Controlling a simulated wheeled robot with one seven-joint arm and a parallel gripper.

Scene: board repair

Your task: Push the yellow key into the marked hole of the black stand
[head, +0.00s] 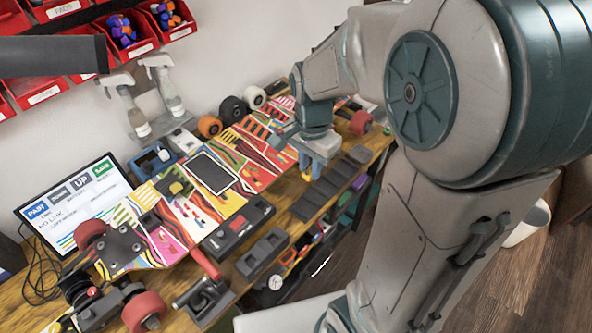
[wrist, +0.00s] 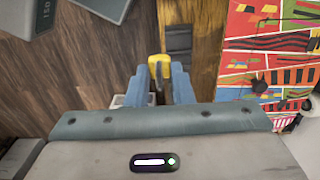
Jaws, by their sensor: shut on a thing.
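My gripper (wrist: 160,88) is shut on the yellow key (wrist: 158,67), which sticks out past the blue fingertips in the wrist view. In the head view my gripper (head: 311,168) is above the table's front edge; I cannot make out the key there. A row of black blocks (head: 325,188) lies just below and right of it, and a dark slotted piece (wrist: 178,42) shows ahead of the key in the wrist view. A black box with a red mark (head: 238,227) lies further left. I cannot tell which black piece is the stand, and no marked hole is clear.
A colourful skateboard deck (head: 258,150) covers much of the wooden table. A screen (head: 75,205) stands at the left, with loose wheels (head: 144,312) near it. Red bins (head: 45,90) hang on the wall. Open floor (wrist: 100,55) lies left of the key in the wrist view.

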